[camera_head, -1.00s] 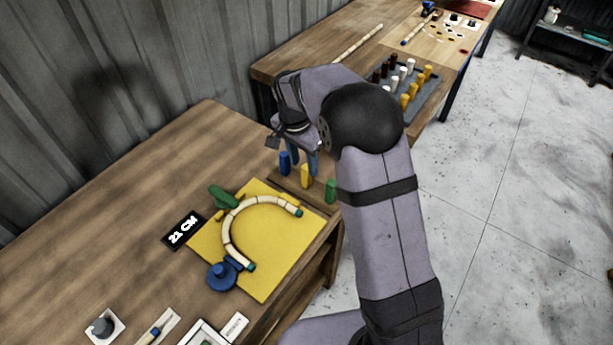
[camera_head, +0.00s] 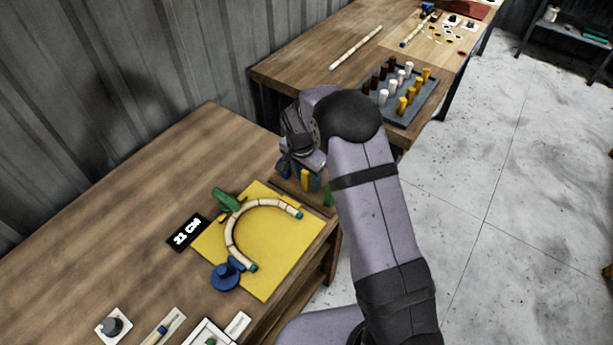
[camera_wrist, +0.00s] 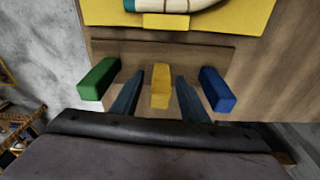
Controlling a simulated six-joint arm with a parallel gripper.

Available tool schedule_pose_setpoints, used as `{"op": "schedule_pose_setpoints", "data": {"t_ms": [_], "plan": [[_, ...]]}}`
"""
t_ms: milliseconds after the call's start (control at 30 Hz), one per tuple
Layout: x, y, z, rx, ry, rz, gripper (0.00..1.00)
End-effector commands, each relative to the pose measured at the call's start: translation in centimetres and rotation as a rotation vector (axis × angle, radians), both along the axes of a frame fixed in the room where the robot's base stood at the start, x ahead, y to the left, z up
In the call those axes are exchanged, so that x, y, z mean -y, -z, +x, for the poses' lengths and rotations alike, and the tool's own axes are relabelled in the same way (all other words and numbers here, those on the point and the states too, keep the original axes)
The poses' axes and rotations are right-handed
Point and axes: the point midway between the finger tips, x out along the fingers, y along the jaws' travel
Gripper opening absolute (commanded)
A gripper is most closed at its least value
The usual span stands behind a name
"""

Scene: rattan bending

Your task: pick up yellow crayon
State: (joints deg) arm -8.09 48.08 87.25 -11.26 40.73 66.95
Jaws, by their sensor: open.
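The yellow crayon (camera_wrist: 161,86) stands between a green crayon (camera_wrist: 98,79) and a blue crayon (camera_wrist: 217,89) in the wrist view. In the head view the yellow crayon (camera_head: 306,180) shows below my gripper (camera_head: 303,176), partly covered. My gripper (camera_wrist: 159,95) is open in the wrist view, with one dark finger on each side of the yellow crayon. I cannot tell whether the fingers touch it. The green crayon (camera_head: 327,197) is mostly hidden by my arm in the head view.
A yellow board (camera_head: 275,250) with a bent rattan piece (camera_head: 232,230) lies close to the crayons. A green clamp (camera_head: 226,199) and a blue round piece (camera_head: 225,276) sit at its edge. A second table holds a grey peg tray (camera_head: 405,112).

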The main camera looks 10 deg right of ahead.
Motion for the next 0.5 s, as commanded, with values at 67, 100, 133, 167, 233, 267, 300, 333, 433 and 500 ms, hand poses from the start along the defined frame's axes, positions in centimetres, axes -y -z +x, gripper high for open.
{"op": "schedule_pose_setpoints", "data": {"t_ms": [67,100,133,167,233,267,300,333,433,500], "plan": [[0.05,0.25,0.00,-0.001,0.000,-0.001,0.41],[0.06,0.31,0.02,0.000,0.000,0.000,0.41],[0.05,0.33,0.03,0.000,0.000,0.000,0.41],[0.05,0.34,0.03,0.000,0.000,0.000,0.41],[0.05,0.33,0.03,0.000,0.000,0.000,0.41],[0.05,0.33,0.03,0.000,0.000,0.000,0.41],[0.05,0.32,0.03,0.000,0.000,0.000,0.36],[0.05,0.32,0.03,0.000,0.000,0.000,0.29],[0.05,0.31,0.03,0.000,0.000,0.000,0.05],[0.04,0.31,0.02,0.000,0.000,0.000,0.00]]}}
